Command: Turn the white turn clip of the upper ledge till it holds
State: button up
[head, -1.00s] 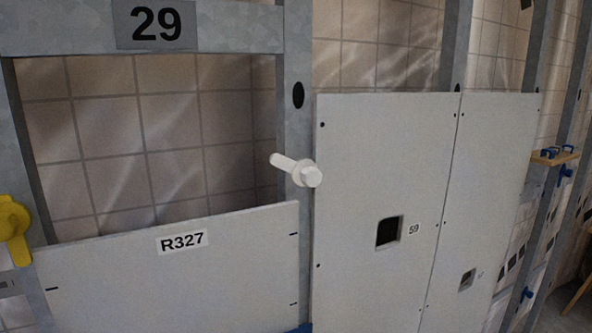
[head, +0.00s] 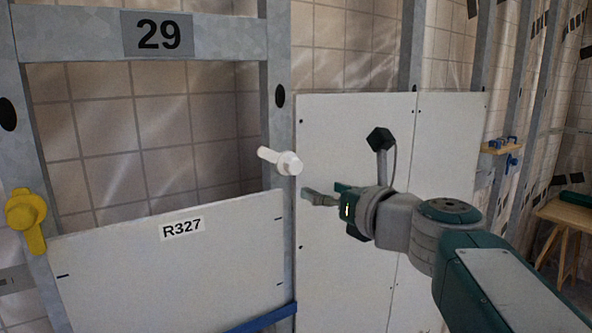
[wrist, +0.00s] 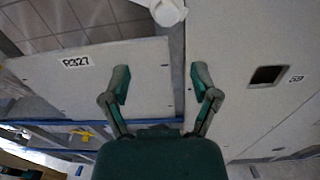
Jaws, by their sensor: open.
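The white turn clip (head: 280,160) sits on the metal post right of the opening, above the right edge of the R327 panel. Its lever points left and slightly up; its round knob is at the right end. In the wrist view the clip (wrist: 167,11) shows at the top edge, ahead of my fingers and partly cut off. My gripper (head: 322,194) is open and empty, just right of and below the clip, apart from it. In the wrist view my gripper (wrist: 204,80) has its two fingers spread, with the post between them.
The R327 panel (head: 180,262) stands below the opening. A yellow clip (head: 28,218) is on the left post. A blue ledge (head: 262,318) runs under the panel. White boards (head: 345,130) stand behind my arm. A wooden table (head: 562,214) is at the far right.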

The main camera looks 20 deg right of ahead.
aim_at(297, 167)
jog(key=shift+m+t, duration=0.4)
jog(key=shift+m, duration=0.5)
jog(key=x, duration=0.6)
jog(key=d+r+x, duration=0.1)
jog(key=x, duration=0.2)
jog(key=shift+w, duration=0.35)
jog(key=shift+w+a, duration=0.45)
jog(key=shift+w, duration=0.2)
jog(key=shift+r, duration=0.1)
jog(key=shift+s+d, duration=0.1)
jog(key=shift+d, duration=0.05)
grip_shut()
